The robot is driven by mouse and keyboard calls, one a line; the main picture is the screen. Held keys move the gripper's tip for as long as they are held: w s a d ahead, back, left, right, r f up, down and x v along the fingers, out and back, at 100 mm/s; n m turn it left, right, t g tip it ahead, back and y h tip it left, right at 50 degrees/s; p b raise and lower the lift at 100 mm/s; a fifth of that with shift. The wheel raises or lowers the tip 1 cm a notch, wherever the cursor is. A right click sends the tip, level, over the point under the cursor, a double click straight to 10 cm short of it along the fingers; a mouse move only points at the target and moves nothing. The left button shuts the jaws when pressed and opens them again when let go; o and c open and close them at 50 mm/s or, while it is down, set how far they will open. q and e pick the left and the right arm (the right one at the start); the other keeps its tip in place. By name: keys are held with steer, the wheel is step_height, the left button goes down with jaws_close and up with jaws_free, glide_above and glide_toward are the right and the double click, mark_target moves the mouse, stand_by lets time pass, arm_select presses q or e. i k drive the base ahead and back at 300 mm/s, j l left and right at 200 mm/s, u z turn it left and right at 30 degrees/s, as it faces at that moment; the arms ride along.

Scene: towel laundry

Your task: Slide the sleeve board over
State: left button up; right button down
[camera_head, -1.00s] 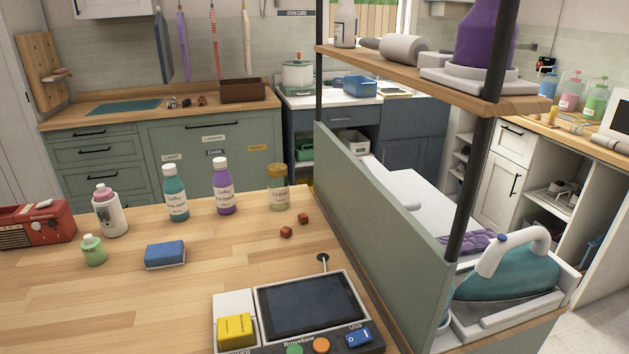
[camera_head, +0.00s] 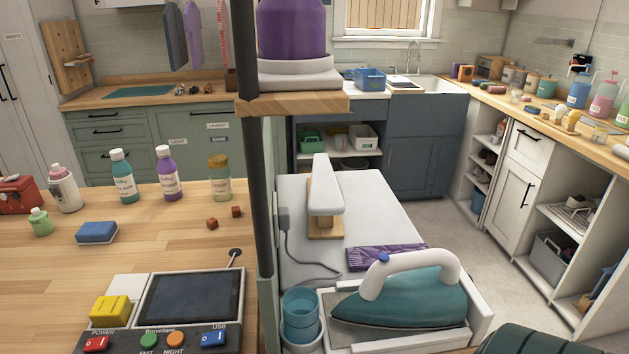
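The sleeve board (camera_head: 326,190) is a narrow white padded board on a wooden stand (camera_head: 322,221). It stands upright on the white surface (camera_head: 375,210) to the right of the dark post, behind the iron. A folded purple cloth (camera_head: 385,257) lies to its right and nearer to me. Neither of my grippers shows in the head view. A dark ribbed shape at the bottom right edge may be part of my arm, but I cannot tell.
A teal iron (camera_head: 410,299) rests in a white tray (camera_head: 480,318) in front of the board. Blue cups (camera_head: 300,311) and a cable (camera_head: 292,257) are at its left. A dark post (camera_head: 256,150) and shelf (camera_head: 290,104) stand close on the left. White surface is bare right of the board.

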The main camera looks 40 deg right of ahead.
mark_target(325, 204)
steer(key=k+l, duration=0.2)
steer(key=l, duration=0.15)
steer(key=k+l, duration=0.2)
steer(key=l, duration=0.2)
steer(key=k+l, duration=0.2)
steer(key=l, duration=0.15)
steer(key=l+u, duration=0.05)
